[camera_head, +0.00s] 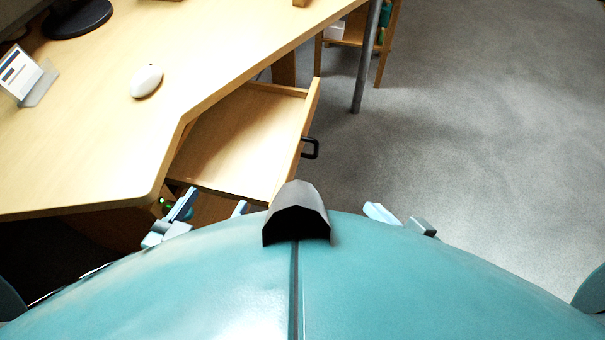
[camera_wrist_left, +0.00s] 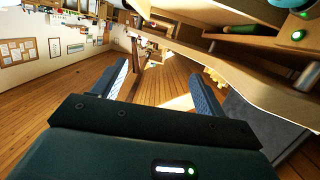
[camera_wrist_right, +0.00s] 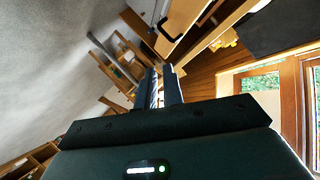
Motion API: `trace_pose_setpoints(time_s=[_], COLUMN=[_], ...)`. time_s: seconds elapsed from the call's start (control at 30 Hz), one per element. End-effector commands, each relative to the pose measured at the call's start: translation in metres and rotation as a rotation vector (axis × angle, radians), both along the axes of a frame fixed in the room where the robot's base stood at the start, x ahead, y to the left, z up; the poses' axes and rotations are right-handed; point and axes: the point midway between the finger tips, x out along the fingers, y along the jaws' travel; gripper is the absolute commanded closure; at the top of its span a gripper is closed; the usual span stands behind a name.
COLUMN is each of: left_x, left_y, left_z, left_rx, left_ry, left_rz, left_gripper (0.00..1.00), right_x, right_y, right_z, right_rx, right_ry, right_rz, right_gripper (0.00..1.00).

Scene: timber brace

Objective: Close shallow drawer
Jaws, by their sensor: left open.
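The shallow drawer (camera_head: 245,135) is pulled out from under the desk in the head view, and its inside looks empty. Its black handle (camera_head: 310,148) is on the outer right side of the drawer front (camera_head: 304,125). The handle also shows in the right wrist view (camera_wrist_right: 164,28). My left gripper (camera_head: 211,207) is open and empty by the near end of the drawer, close to the desk corner. My right gripper (camera_head: 392,214) is to the right of the drawer front and nearer to me, apart from the handle. Its fingers look closed together with nothing between them.
The desk (camera_head: 95,130) carries a white mouse (camera_head: 147,81), a card stand (camera_head: 25,75) and a dark monitor base (camera_head: 77,18). A grey metal leg (camera_head: 367,60) stands behind the drawer. Carpet (camera_head: 480,120) to the right is clear. My teal body hides the near area.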

Motion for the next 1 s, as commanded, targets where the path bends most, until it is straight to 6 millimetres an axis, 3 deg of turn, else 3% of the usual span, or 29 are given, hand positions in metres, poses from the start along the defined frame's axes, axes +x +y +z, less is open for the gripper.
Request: trace_pose_setpoints(time_s=[0.03,0.2,0.4,0.57,0.7,0.83,1.0], left_x=[0.002,0.008,0.013,0.015,0.016,0.016,0.016], left_y=[-0.002,-0.010,-0.021,-0.029,-0.035,-0.039,-0.040], left_z=[-0.013,-0.026,-0.041,-0.052,-0.058,-0.059,-0.059], left_rx=[0.008,0.038,0.071,0.095,0.111,0.119,0.121], left_ry=[-0.025,-0.114,-0.218,-0.297,-0.351,-0.381,-0.397], left_rz=[-0.009,-0.038,-0.075,-0.106,-0.127,-0.139,-0.145], left_gripper=[0.28,0.28,0.28,0.28,0.28,0.28,0.28], right_x=[0.006,0.020,0.036,0.050,0.060,0.064,0.067], right_y=[0.002,0.012,0.018,0.014,0.005,-0.002,0.001], right_z=[-0.025,-0.070,-0.091,-0.083,-0.064,-0.048,-0.041], right_rx=[0.121,0.575,1.053,1.373,1.558,1.644,1.674], right_ry=[0.086,0.443,0.897,1.272,1.543,1.698,1.763], right_rz=[-0.008,-0.055,-0.106,-0.123,-0.114,-0.098,-0.087], right_gripper=[0.96,1.00,1.00,1.00,1.00,1.00,1.00])
